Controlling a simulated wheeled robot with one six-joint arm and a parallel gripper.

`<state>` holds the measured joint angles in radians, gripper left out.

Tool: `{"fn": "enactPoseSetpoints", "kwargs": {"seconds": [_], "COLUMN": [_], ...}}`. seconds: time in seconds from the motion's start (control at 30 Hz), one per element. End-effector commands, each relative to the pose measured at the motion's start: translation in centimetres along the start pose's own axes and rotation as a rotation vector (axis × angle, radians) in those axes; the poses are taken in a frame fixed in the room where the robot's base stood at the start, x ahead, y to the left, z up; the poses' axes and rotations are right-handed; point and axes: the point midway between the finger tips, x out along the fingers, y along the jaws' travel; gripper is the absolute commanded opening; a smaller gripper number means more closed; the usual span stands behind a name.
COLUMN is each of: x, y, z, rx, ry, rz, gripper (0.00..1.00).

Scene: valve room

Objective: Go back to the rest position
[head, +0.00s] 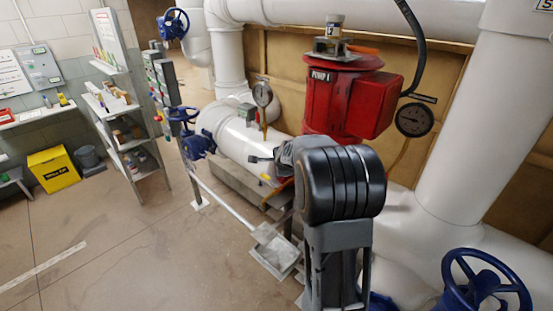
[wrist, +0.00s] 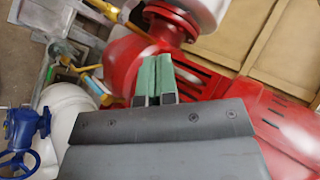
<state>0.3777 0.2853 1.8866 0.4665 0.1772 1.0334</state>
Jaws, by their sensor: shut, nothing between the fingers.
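My gripper shows in the wrist view (wrist: 157,78), its two green-tipped fingers pressed together with nothing between them. Behind the fingertips in that view is the red pump (wrist: 125,62); I cannot tell whether they touch it. In the head view my dark arm stands in front of the white pipework, and the gripper itself is mostly hidden behind it. The red pump (head: 330,95), labelled PUMP 1, stands just behind my arm.
Blue handwheels (head: 487,285) stand at the front right and on the left pipe (head: 198,145). A shelf rack (head: 125,125) and a yellow bin (head: 53,170) stand at left. The floor (head: 110,235) at front left is clear.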

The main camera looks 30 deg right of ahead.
Motion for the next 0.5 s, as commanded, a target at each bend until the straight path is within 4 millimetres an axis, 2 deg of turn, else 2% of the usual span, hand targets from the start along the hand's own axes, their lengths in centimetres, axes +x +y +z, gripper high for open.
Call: {"fn": "enactPoseSetpoints", "kwargs": {"seconds": [0.03,0.2,0.5], "x": [-0.9,-2.3,-2.7], "y": [-0.4,-0.5,-0.4], "z": [0.5,1.3,1.8], "rx": [-0.002,-0.001,-0.032], "ry": [-0.001,-0.001,-0.003], "rz": [-0.001,0.001,0.004], "gripper": [0.0,0.0,0.0]}}
